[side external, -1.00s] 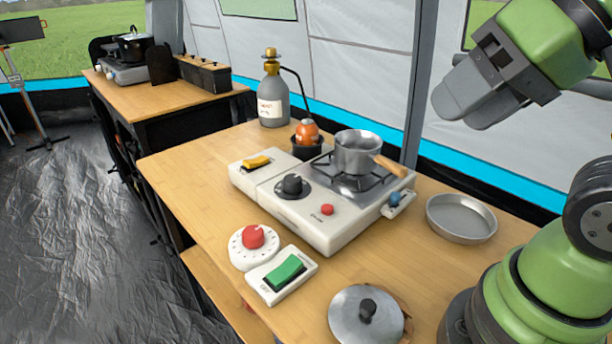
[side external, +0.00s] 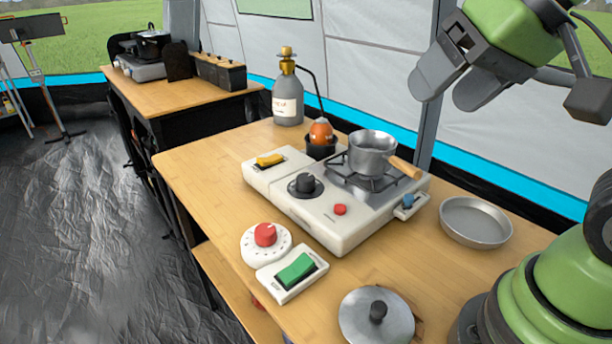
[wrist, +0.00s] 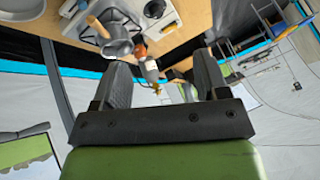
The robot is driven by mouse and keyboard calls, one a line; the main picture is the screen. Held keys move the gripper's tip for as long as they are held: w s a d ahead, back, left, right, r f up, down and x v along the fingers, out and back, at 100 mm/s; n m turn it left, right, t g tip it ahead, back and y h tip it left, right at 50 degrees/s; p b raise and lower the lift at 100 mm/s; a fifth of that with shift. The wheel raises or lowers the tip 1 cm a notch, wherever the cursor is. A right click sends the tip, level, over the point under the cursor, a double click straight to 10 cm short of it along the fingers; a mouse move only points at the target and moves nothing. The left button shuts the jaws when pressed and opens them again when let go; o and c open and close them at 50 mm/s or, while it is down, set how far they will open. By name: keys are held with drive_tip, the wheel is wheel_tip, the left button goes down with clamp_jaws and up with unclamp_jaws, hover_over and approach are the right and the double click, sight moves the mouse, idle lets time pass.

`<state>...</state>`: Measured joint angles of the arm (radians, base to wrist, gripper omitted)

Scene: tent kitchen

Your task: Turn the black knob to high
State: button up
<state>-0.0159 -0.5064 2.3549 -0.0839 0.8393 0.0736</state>
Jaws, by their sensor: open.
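The black knob (side external: 306,184) sits on the front panel of the white camping stove (side external: 345,228), left of the red button; its pointer setting is too small to read. In the wrist view the stove (wrist: 157,8) shows at the top edge. My gripper (side external: 440,98) is open and empty, high above the table at the upper right, well apart from the knob. Its two fingers also show spread apart in the wrist view (wrist: 160,72).
A saucepan (side external: 372,150) stands on the burner, its wooden handle pointing right. A gas bottle (side external: 287,100) and orange item (side external: 320,132) stand behind. A red dial (side external: 265,235), green switch (side external: 296,269), lid (side external: 376,318) and metal pan (side external: 476,221) lie around the stove.

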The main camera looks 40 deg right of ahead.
drive_tip(key=w+d+f+g+h, duration=0.1)
drive_tip(key=w+f, duration=0.1)
drive_tip(key=w, duration=0.4)
drive_tip(key=w+f+h, duration=0.1)
drive_tip(key=w+f, duration=0.2)
drive_tip(key=w, duration=0.4)
drive_tip(key=n+g, duration=0.1)
drive_tip(key=n, duration=0.1)
approach(306, 178)
drive_tip(key=shift+h, duration=0.3)
drive_tip(key=x, duration=0.9)
drive_tip(key=shift+w+a+f, duration=0.2)
drive_tip(key=shift+f, duration=0.05)
drive_tip(key=c, duration=0.9)
